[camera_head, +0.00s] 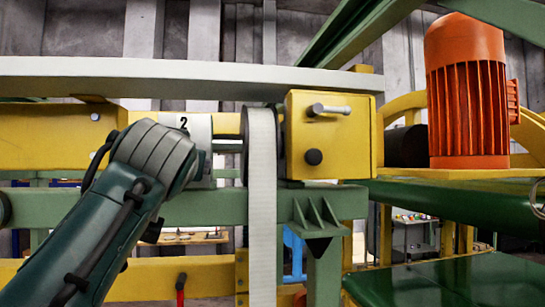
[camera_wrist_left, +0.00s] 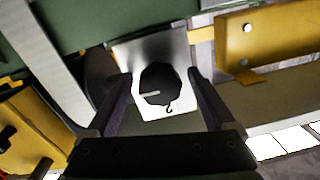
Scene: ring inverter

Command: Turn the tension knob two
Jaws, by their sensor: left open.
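The black round knob (camera_wrist_left: 162,88) sits on a pale plate (camera_wrist_left: 148,53) marked with a dark "2". A short light line on the knob points to the left in the left wrist view. In the head view the "2" plate (camera_head: 201,124) shows behind my left arm, and the knob is hidden there. My left gripper (camera_wrist_left: 160,77) is open, with one finger on each side of the knob and a visible gap to each. I cannot tell how far the fingertips reach along the knob's depth. My right gripper is not in view.
A pale vertical belt (camera_head: 262,205) runs just right of the plate. A yellow box (camera_head: 330,135) with a metal handle stands beyond it. A light beam (camera_head: 190,78) crosses above. A green rail (camera_head: 235,205) runs below, and an orange motor (camera_head: 466,90) stands at right.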

